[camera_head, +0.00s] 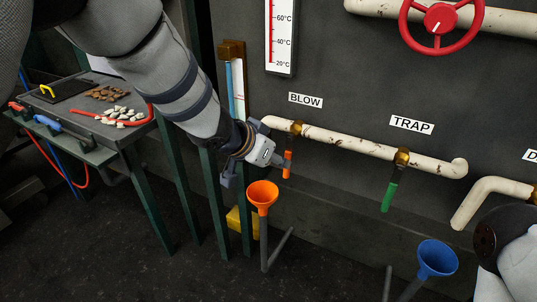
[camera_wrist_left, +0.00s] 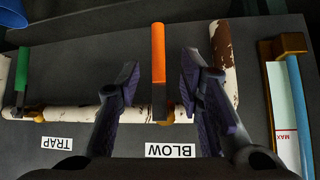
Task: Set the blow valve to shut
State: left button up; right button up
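The blow valve's orange handle (camera_head: 288,164) hangs down from a brass body (camera_head: 296,128) on the white pipe, below the BLOW label (camera_head: 306,100). The handle stands crosswise to the pipe. My left gripper (camera_head: 256,166) is just left of the handle in the head view. In the left wrist view, my left gripper (camera_wrist_left: 159,78) is open, with one finger on each side of the orange handle (camera_wrist_left: 158,52). Gaps show on both sides; how deep the handle lies between the fingers is unclear. My right gripper is not in view.
A green handle (camera_head: 389,196) hangs on the same pipe under the TRAP label (camera_head: 412,125). An orange funnel (camera_head: 262,194) stands below my left gripper, and a blue funnel (camera_head: 437,257) at lower right. A gauge with a blue tube (camera_head: 231,88) is on the left.

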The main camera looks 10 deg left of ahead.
pick_arm(q)
jog(key=v, duration=0.4)
jog(key=shift+s+r, duration=0.15)
jog(key=shift+r, duration=0.05)
jog(key=s+a+f+n+g+y+p, duration=0.1)
jog(key=s+a+f+n+g, duration=0.1)
jog(key=s+f, duration=0.7)
jog(key=s+a+f+n+g+p, duration=0.1)
jog(key=s+a+f+n+g, duration=0.1)
jog(key=s+f, duration=0.75)
jog(key=s+a+f+g+y, duration=0.1)
jog(key=s+a+g, duration=0.1)
jog(key=s, duration=0.8)
jog(key=s+a+f+n+g+y+p, duration=0.1)
jog(key=s+a, duration=0.3)
jog(key=s, duration=0.6)
jog(key=s+a+f+n+g+y, duration=0.1)
jog(key=s+a+f+g, duration=0.1)
jog(key=s, duration=0.8)
jog(key=shift+a+f+g, duration=0.4)
jog(key=shift+a+g, duration=0.15)
jog(key=shift+g, duration=0.05)
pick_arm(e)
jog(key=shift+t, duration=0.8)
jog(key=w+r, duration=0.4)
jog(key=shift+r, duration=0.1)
